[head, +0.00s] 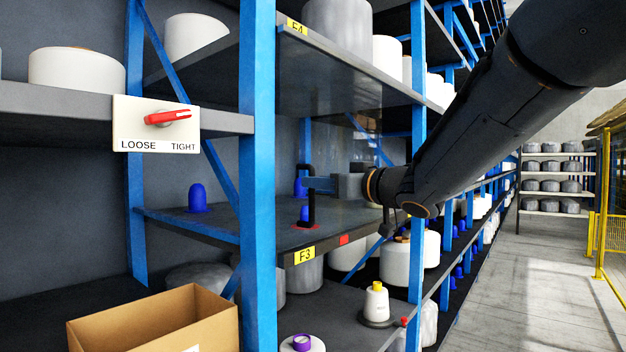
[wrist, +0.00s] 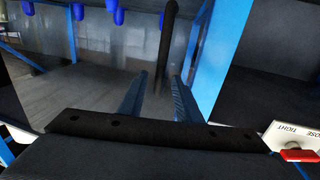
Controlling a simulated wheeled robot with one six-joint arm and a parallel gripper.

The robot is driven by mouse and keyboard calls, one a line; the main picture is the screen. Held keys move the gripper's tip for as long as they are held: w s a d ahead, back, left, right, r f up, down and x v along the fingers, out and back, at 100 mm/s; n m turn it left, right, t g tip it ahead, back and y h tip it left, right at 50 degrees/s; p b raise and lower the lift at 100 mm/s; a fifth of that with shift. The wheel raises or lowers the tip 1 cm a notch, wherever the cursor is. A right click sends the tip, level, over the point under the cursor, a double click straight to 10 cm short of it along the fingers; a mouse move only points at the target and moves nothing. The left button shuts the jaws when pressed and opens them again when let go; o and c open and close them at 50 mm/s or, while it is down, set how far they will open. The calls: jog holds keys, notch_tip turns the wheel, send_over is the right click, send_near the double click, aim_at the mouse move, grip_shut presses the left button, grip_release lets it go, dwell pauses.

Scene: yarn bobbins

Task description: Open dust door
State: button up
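A see-through dust door (head: 352,130) seems to cover the shelf bay between two blue posts; its edges are hard to make out. Its black upright bar handle (head: 311,212) is near the left post in the head view. My gripper (head: 310,183) reaches in from the right at handle height. In the wrist view, which is upside down, my gripper (wrist: 157,88) has its two blue fingers apart. The black handle (wrist: 169,40) runs down into the space between them, with room on both sides. I cannot tell whether a finger touches it.
A blue post (head: 258,150) stands just left of the handle. A LOOSE/TIGHT switch plate (head: 130,112) with a red lever is further left. A cardboard box (head: 150,325) stands low at left. The aisle floor (head: 540,270) at right is clear.

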jog(key=shift+x, duration=1.65)
grip_shut()
jog(key=shift+d, duration=0.1)
